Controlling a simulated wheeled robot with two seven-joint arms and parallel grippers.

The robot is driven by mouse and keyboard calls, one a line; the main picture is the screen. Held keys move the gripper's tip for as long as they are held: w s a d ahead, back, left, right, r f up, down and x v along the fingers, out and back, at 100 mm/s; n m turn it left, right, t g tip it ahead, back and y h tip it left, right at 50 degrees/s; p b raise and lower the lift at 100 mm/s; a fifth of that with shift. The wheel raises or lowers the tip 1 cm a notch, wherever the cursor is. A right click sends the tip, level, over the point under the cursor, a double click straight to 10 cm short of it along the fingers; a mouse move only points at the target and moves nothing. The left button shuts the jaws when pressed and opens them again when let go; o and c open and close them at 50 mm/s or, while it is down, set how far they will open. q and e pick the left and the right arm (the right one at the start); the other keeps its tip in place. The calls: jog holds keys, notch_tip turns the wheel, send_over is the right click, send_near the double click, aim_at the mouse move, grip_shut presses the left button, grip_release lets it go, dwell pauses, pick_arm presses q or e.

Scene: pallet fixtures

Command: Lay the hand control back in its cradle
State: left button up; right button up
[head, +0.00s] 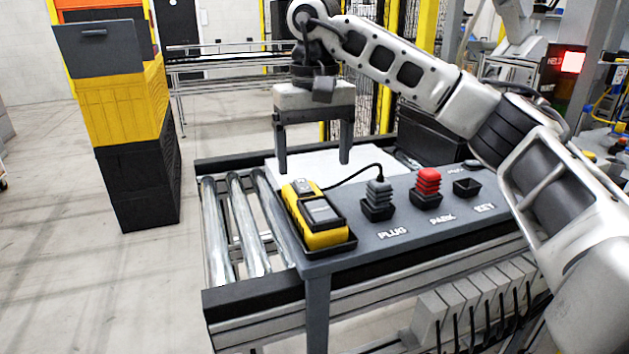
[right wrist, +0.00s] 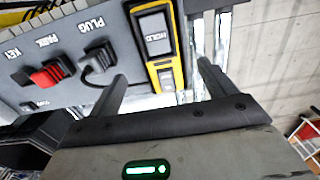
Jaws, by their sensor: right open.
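The yellow and black hand control (head: 312,213) lies in its black cradle (head: 338,247) at the left end of the grey panel. Its screen faces up, and a dark cable runs from it toward the grey plug. The hand control also shows in the right wrist view (right wrist: 157,38), with the screen upright in the picture. My right gripper (head: 313,160) points down above the pale surface behind the panel, open and empty, apart from the hand control. My left gripper is out of view.
The grey panel (head: 400,228) also carries the grey plug (head: 378,192), a red stacked piece (head: 428,182) marked PARK and an empty KEY socket (head: 467,187). Bare rollers (head: 250,225) lie left of the panel. Stacked yellow and black crates (head: 122,105) stand further left.

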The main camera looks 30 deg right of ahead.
notch_tip(320, 180, up, 4)
jog(key=shift+r+p, duration=0.15)
jog(key=shift+p, duration=0.35)
